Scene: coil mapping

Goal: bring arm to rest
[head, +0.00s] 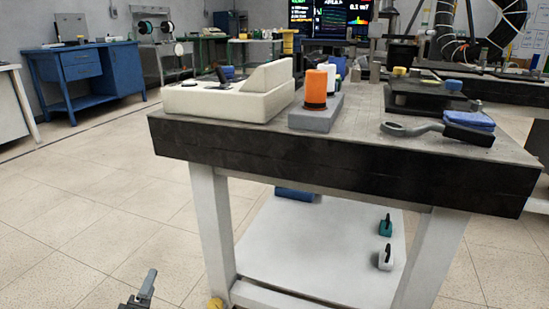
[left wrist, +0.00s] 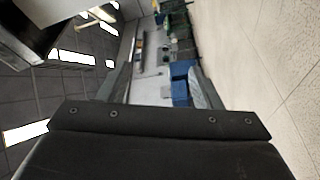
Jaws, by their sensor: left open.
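My left gripper (head: 147,284) shows at the bottom left edge of the head view, low over the tiled floor and to the left of the table. Most of it and its arm are cut off by the frame. In the left wrist view its two fingers (left wrist: 158,86) stand apart with nothing between them, so it is open and empty. That view is turned on its side and looks across the room. My right gripper and arm are in neither view.
A dark-edged table (head: 330,172) with white legs stands ahead, bearing a cream unit (head: 230,98), an orange spool (head: 316,88) and a magnifier-like tool (head: 412,129). A lower white shelf (head: 310,255) holds small clamps. A blue desk (head: 85,72) stands far left. The floor (head: 90,210) between is clear.

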